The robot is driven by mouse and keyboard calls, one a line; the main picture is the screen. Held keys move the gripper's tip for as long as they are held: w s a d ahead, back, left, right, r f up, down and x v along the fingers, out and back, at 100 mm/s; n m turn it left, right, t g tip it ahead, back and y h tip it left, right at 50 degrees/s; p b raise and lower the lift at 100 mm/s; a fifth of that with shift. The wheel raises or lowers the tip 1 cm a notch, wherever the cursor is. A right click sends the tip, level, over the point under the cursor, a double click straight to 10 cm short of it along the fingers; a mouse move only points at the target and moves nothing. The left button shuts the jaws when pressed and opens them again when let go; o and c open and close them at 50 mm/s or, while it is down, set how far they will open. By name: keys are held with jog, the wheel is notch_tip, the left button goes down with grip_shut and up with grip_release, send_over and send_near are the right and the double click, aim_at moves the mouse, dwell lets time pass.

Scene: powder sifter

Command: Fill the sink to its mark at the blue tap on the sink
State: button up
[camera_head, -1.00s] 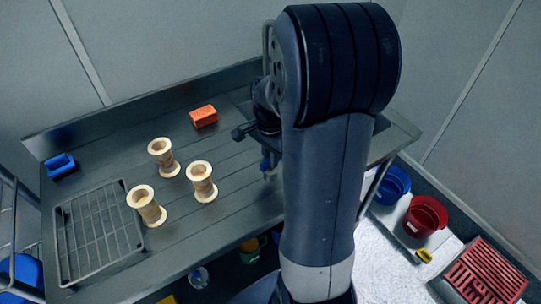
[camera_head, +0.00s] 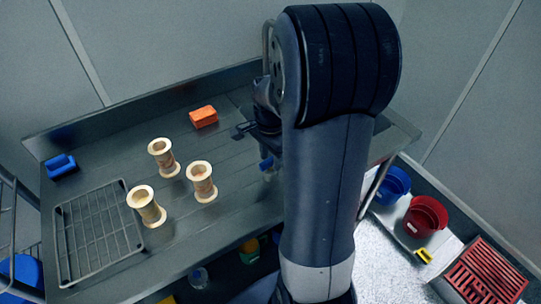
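My arm stands in front of the right part of the metal counter (camera_head: 110,150) and hides most of what is there, including any sink basin and its mark. A grey upright pipe (camera_head: 267,45) shows beside the arm at the back. A small blue part (camera_head: 266,164), possibly the blue tap, shows at the arm's left edge near the counter's front. My gripper (camera_head: 243,130) is a small dark shape left of the arm, above the counter and behind the blue part. Its fingers are too small and dark to tell open from shut.
Three pale spool-shaped pieces (camera_head: 202,181) stand on the counter left of the gripper. An orange block (camera_head: 203,117), a blue piece (camera_head: 61,166) and a wire rack (camera_head: 97,232) also lie there. Blue (camera_head: 394,185) and red (camera_head: 426,216) buckets and a red crate (camera_head: 485,274) are low at right.

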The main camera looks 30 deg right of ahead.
notch_tip(320, 180, up, 11)
dwell(0.6)
jog(key=shift+f, duration=0.15)
jog(key=m+y+b, duration=0.2)
jog(key=y, duration=0.2)
send_near(271, 159)
jog(key=x, duration=0.9)
jog(key=shift+d, duration=0.1)
grip_shut()
